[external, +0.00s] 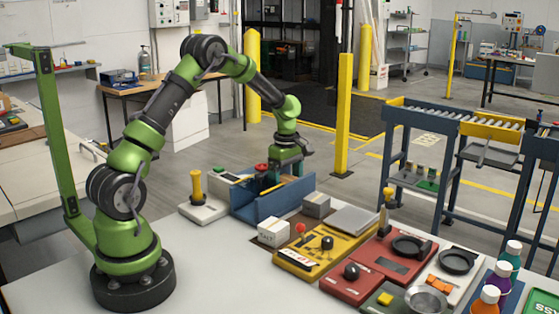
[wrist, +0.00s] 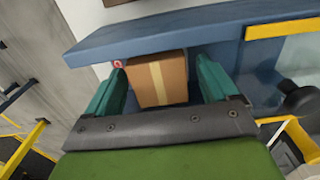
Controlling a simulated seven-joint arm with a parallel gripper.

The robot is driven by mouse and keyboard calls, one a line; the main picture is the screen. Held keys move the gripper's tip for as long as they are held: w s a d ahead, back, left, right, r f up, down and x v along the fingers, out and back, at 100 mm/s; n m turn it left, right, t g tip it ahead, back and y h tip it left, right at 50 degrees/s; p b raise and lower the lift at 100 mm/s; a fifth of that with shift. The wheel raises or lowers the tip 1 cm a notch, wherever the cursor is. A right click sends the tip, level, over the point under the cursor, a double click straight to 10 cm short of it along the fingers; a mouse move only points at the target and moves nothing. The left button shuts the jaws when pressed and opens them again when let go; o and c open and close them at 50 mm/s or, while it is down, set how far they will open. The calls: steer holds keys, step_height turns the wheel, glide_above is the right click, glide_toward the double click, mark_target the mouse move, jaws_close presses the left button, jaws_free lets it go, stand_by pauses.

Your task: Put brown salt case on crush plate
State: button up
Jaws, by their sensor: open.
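The brown case (wrist: 157,82), a carton with a pale tape strip, shows in the wrist view between my gripper's two teal fingers. My gripper (wrist: 161,68) is open, with a finger on either side of the case; whether they touch it is unclear. In the external view my gripper (external: 287,172) is down at the blue open-topped tray (external: 272,205), and the case cannot be made out clearly there. A flat grey plate (external: 355,220) lies to the right of the tray; I cannot tell whether it is the crush plate.
A white carton (external: 273,232) and a grey box (external: 316,205) stand near the tray. A yellow panel (external: 325,250) and a red panel (external: 380,262) with knobs lie to the right. A yellow-handled device (external: 197,188) stands left. Bottles (external: 497,284) stand at the front right.

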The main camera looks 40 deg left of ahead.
mark_target(286, 179)
steer(key=s+r+m+t, duration=0.1)
steer(key=s+r+m, duration=0.1)
steer(key=r, duration=0.7)
steer(key=s+r+m, duration=0.2)
steer(key=s+r, duration=0.1)
steer(key=r, duration=0.6)
steer(key=s+r+m+t+y, duration=0.1)
steer(key=s+m+t, duration=0.2)
steer(key=s+m, duration=0.6)
steer(key=s+a+r+m+t+y, duration=0.1)
steer(key=s+r+m+t, duration=0.1)
steer(key=s+m, duration=0.7)
steer(key=shift+s+t, duration=0.6)
steer(key=shift+s, duration=0.4)
